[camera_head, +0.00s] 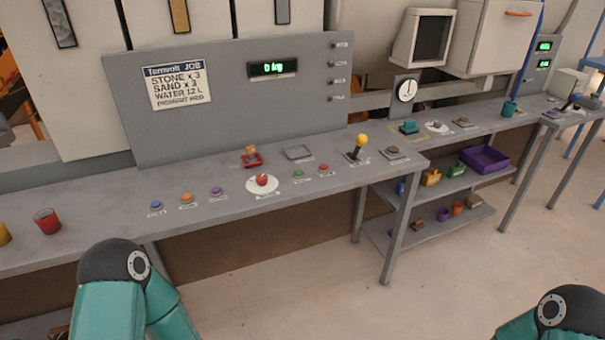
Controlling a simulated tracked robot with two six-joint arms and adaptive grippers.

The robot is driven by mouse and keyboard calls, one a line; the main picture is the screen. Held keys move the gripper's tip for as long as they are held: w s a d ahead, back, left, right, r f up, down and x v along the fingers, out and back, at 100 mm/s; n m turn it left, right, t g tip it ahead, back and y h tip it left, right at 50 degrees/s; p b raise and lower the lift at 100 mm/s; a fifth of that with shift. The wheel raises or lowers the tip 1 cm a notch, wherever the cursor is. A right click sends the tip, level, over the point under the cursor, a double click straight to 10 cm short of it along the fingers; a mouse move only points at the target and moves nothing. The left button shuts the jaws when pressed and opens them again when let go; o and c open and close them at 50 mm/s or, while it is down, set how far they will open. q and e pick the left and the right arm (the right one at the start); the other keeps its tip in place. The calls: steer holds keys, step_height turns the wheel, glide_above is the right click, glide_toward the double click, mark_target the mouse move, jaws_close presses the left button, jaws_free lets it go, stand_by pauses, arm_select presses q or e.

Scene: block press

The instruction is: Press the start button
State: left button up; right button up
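Several small buttons sit on the grey bench: blue (155,205), orange (186,198), purple (216,191), green (299,174) and red (323,168). A larger red button (262,180) sits on a round white plate between the purple and green ones. Each has a small label in front, too small to read, so I cannot tell which is marked start. Teal links of my two arms show at the bottom left and bottom right, apart from the buttons. Neither gripper is in view.
A yellow-knobbed lever (362,141) stands right of the buttons. A red tray (252,160) and a grey tray (298,152) lie behind them. A red cup (47,221) stands at left. The grey panel (220,120) rises behind; its display reads about 0 kg.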

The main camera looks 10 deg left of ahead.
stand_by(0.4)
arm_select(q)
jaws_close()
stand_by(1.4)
